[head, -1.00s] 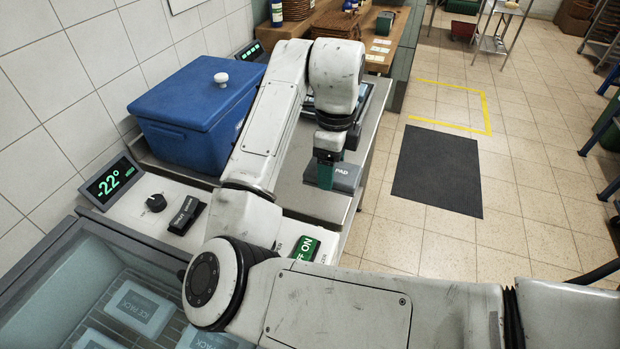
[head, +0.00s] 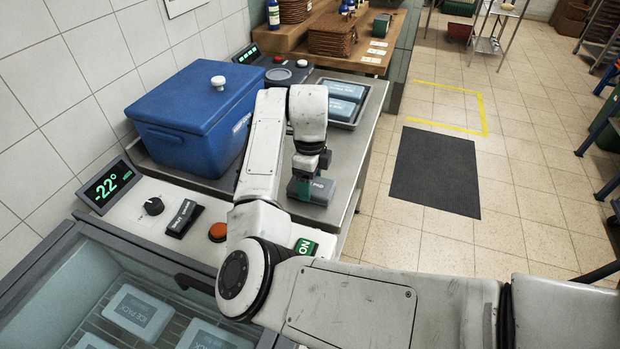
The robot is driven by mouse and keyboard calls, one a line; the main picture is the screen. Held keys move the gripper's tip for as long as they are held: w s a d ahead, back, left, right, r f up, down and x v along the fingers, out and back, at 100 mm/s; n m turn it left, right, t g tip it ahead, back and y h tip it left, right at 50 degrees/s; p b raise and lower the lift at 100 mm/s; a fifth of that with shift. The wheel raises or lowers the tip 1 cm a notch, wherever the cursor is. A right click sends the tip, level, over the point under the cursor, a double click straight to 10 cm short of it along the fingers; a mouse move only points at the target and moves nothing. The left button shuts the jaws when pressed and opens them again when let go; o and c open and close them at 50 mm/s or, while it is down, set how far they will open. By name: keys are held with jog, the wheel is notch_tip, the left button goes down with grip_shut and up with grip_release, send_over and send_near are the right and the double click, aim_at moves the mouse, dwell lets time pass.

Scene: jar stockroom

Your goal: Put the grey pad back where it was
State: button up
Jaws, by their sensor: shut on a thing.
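The grey pad (head: 321,192), with dark lettering on it, is at the front right of the steel counter (head: 342,157), near its right edge. My gripper (head: 301,187), with green fingers, points down and is shut on the pad at its left side. I cannot tell whether the pad touches the counter or is just above it. My wrist hides part of the pad.
A blue lidded box (head: 196,117) stands left of my arm. The chest with ice packs (head: 139,311) is in front, beside a control panel with a -22° display (head: 108,184). A dark mat (head: 435,172) lies on the floor at right.

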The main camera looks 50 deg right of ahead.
jog(key=shift+f, duration=0.15)
jog(key=o, duration=1.1)
notch_tip(320, 180, up, 12)
jog(key=shift+r+b, duration=0.25)
jog(key=shift+b, duration=0.05)
